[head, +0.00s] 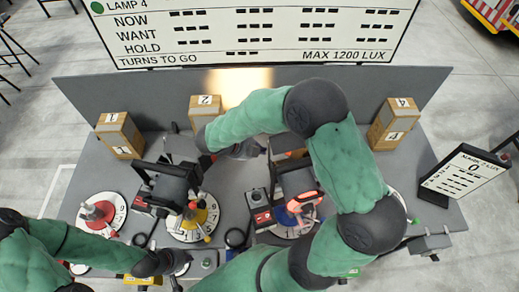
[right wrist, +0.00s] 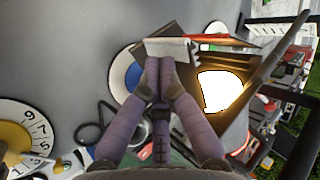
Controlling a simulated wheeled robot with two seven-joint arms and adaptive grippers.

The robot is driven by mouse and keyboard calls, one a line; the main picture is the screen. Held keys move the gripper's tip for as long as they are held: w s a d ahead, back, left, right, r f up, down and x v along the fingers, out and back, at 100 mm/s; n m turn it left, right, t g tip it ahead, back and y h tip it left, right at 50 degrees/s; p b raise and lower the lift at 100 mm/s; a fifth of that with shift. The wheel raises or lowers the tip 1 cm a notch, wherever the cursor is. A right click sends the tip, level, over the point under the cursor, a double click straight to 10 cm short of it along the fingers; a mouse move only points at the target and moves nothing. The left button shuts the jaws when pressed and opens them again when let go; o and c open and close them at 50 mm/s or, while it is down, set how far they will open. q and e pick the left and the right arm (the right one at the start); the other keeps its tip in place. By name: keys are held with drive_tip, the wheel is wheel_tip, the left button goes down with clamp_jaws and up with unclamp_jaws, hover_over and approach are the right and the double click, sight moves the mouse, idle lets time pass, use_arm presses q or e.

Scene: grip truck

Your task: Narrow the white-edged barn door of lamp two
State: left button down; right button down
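Lamp two (head: 172,187) is a dark framed head with flaps over the yellow dial (head: 208,218), below the box marked 2 (head: 204,104). My right gripper (head: 207,140) reaches in from the right behind it, partly hidden by my own arm. In the right wrist view, the right gripper (right wrist: 160,62) has its fingers together, tips against a pale-edged flap (right wrist: 172,48) beside a glowing lamp face (right wrist: 218,91). I cannot tell whether the flap lies between the fingertips. My left gripper (head: 172,263) is low at the table's front edge; its fingers are unclear.
A second lamp (head: 297,186) stands over the blue dial (head: 290,217), close to my right arm. The red dial (head: 101,212) is at left. A sign stand (head: 465,173) is at right. A grey back panel (head: 140,90) runs behind the table, with a light patch on it.

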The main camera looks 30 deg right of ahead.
drive_tip(key=shift+s+d+p, duration=0.25)
drive_tip(key=shift+d+p, duration=0.05)
drive_tip(key=shift+d, duration=0.35)
drive_tip(key=shift+s+d+p, duration=0.2)
drive_tip(key=shift+d+p, duration=0.05)
drive_tip(key=shift+d, duration=0.4)
drive_tip(key=shift+w, duration=0.65)
drive_tip(key=shift+p, duration=0.3)
drive_tip(key=p+v, duration=0.6)
drive_tip(key=v, duration=0.2)
drive_tip(key=shift+p, duration=0.3)
drive_tip(key=shift+s, duration=0.1)
